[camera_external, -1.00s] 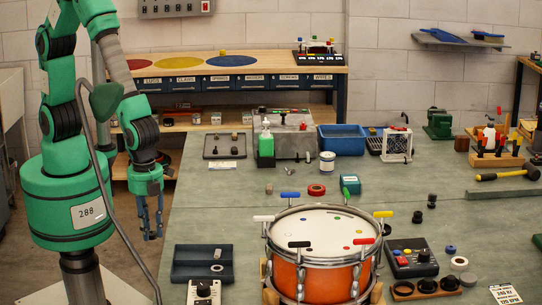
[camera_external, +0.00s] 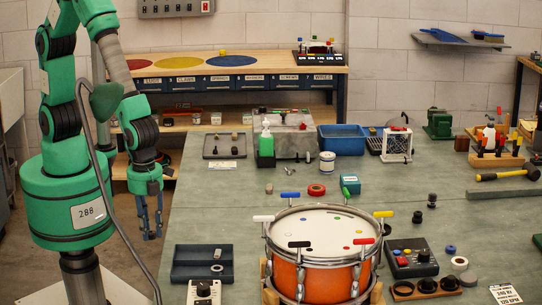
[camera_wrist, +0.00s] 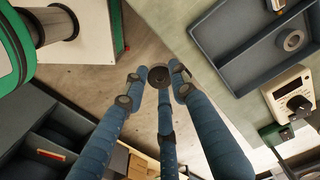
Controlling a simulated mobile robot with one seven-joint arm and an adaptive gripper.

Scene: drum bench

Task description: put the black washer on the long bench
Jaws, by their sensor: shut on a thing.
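My gripper (camera_external: 152,236) hangs pointing down, just left of the grey-green bench (camera_external: 210,203) and over the floor. In the wrist view my gripper (camera_wrist: 159,86) is shut on a dark round piece with a small centre, the black washer (camera_wrist: 159,77), held at the fingertips. The grey-green bench top is wide and carries the drum. A wooden bench (camera_external: 280,64) with coloured ovals stands against the back wall. I cannot tell from the pictures which one is called the long bench.
An orange drum (camera_external: 313,273) stands on the grey-green bench. A dark divided tray (camera_external: 185,270) lies at its near left edge, with a dial box (camera_external: 204,292) beside it. A blue bin (camera_external: 342,140) and a green bottle (camera_external: 266,144) stand farther back. The bench's left middle is bare.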

